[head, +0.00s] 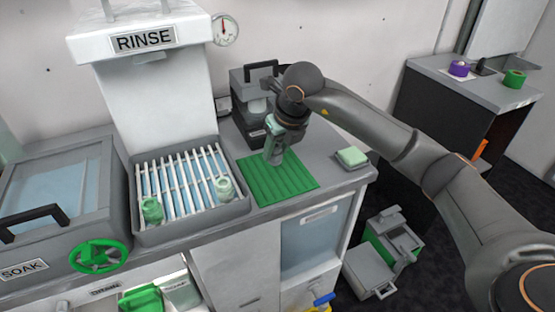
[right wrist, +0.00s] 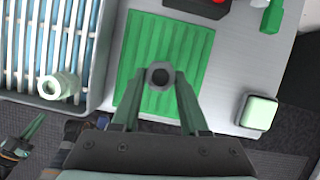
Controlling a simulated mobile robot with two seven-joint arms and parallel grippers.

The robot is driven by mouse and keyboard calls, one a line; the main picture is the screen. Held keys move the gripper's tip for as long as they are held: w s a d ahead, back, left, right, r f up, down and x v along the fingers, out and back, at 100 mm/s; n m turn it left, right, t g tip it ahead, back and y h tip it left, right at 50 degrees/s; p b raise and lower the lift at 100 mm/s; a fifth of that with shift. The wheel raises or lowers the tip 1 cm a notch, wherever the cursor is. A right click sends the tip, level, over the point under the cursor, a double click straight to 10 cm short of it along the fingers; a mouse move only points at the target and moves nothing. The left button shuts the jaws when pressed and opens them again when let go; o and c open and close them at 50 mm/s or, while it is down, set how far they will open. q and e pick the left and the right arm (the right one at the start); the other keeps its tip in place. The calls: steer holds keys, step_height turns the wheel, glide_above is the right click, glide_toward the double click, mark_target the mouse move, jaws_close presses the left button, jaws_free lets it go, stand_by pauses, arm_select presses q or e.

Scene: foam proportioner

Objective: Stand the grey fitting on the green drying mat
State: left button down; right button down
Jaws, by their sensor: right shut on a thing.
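The green drying mat (head: 285,180) lies on the grey counter to the right of the slatted rinse tray; it also shows in the right wrist view (right wrist: 190,45). My right gripper (head: 274,156) is over the mat, pointing down. In the right wrist view its fingers (right wrist: 160,80) are shut on the grey fitting (right wrist: 160,75), a round piece with a dark hole facing the camera. The fitting is over the mat; whether it touches the mat I cannot tell. In the head view the fingers mostly hide the fitting.
A pale green sponge-like block (head: 352,157) lies right of the mat, near the counter edge. A dark machine (head: 240,92) stands behind the mat.

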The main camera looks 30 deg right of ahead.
mark_target(277, 160)
steer(key=shift+w+d+f, duration=0.2)
steer(key=shift+w+f, duration=0.1)
steer(key=shift+f, duration=0.15)
step_height(277, 160, down, 3)
steer(key=shift+w+d+f, duration=0.1)
steer(key=shift+f, duration=0.05)
steer(key=shift+f, duration=0.2)
steer(key=shift+c, duration=2.1)
jaws_free()
steer(key=shift+r, duration=0.1)
